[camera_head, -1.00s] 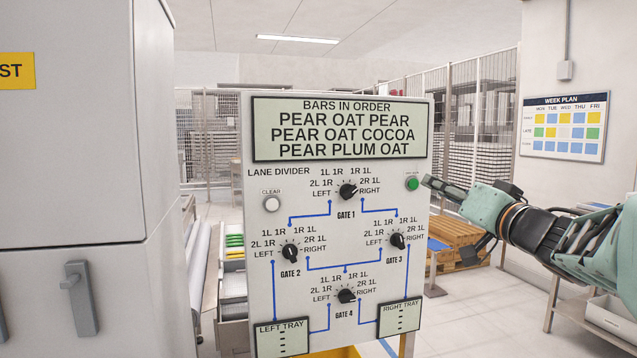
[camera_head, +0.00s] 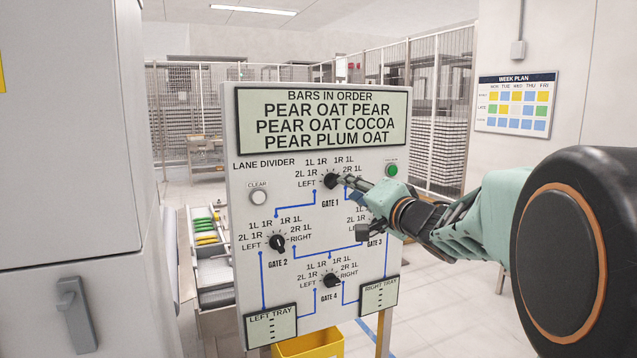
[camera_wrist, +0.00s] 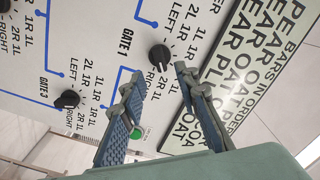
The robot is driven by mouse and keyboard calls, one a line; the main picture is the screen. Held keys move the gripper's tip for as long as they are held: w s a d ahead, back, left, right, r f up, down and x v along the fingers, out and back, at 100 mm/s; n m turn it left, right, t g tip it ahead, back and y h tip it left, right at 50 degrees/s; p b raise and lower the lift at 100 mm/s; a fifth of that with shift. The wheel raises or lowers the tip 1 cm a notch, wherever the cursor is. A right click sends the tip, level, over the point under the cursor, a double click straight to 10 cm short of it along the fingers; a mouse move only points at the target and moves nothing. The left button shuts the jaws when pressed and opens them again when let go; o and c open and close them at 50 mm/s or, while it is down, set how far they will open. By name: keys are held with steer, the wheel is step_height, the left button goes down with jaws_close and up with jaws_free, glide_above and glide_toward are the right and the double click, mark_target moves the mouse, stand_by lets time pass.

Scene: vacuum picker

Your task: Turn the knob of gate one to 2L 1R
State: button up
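The gate 1 knob (camera_head: 332,181) is a black dial on the upright white lane divider panel (camera_head: 300,222), in the ring of labels under the display. My gripper (camera_head: 352,206) is in front of the panel, just right of this knob, with one finger close to it and the other lower, over the gate 3 area. In the wrist view the gate 1 knob (camera_wrist: 160,55) lies just beyond the gap between the fingertips of my gripper (camera_wrist: 160,72). The fingers are spread and hold nothing. I cannot read the knob's exact setting.
The gate 2 knob (camera_head: 278,243) and gate 4 knob (camera_head: 331,280) are below. My gripper hides the gate 3 knob in the head view; it shows in the wrist view (camera_wrist: 68,99). A green button (camera_head: 391,170) and white clear button (camera_head: 258,196) flank gate 1.

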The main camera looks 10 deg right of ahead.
mark_target(333, 182)
steer(key=x, duration=0.6)
steer(key=shift+w, duration=0.3)
steer(key=shift+a, duration=0.1)
jaws_close()
